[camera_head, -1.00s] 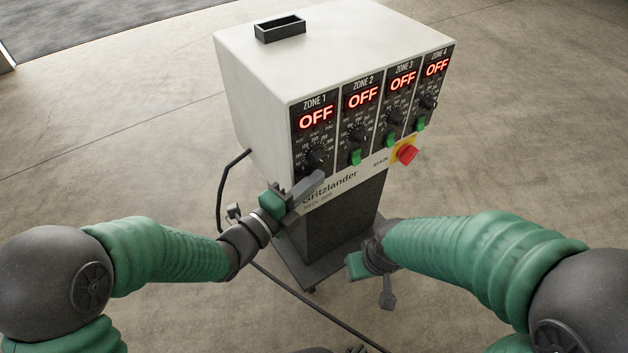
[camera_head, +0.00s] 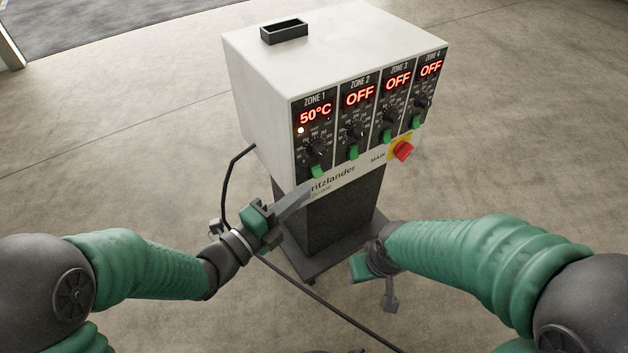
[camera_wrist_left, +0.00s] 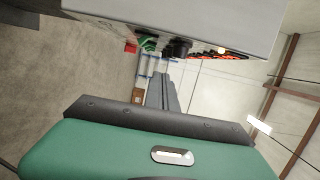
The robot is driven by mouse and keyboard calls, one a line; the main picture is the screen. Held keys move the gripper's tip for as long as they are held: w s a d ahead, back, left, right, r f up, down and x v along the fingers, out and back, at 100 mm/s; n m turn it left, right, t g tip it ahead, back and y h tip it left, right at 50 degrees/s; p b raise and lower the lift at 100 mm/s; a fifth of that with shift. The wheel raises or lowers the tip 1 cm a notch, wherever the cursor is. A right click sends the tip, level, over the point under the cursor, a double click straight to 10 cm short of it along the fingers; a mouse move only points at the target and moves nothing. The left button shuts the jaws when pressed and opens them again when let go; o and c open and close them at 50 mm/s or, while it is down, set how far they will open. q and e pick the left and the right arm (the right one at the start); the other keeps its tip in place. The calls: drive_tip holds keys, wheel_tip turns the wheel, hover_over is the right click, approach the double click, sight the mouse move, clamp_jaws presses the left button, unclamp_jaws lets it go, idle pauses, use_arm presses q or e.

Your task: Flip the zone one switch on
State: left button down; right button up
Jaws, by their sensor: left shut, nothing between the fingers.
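The white control box (camera_head: 262,100) stands on a dark pedestal, with four zone panels on its front. The zone 1 display (camera_head: 315,114) reads 50°C in red, and a small white light glows below it. The green zone 1 switch (camera_head: 318,171) sits at the bottom of that panel. My left gripper (camera_head: 303,192) is shut and empty, just below and in front of the switch, apart from it.
Zones 2, 3 and 4 read OFF, each with a black dial and a green switch, such as the zone 2 switch (camera_head: 352,153). A red main knob (camera_head: 403,151) sits on a yellow plate. A black cable (camera_head: 330,312) runs over the open concrete floor.

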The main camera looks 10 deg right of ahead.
use_arm(q)
drive_tip(key=v, duration=0.3)
drive_tip(key=shift+s+r, duration=0.1)
drive_tip(key=shift+r, duration=0.05)
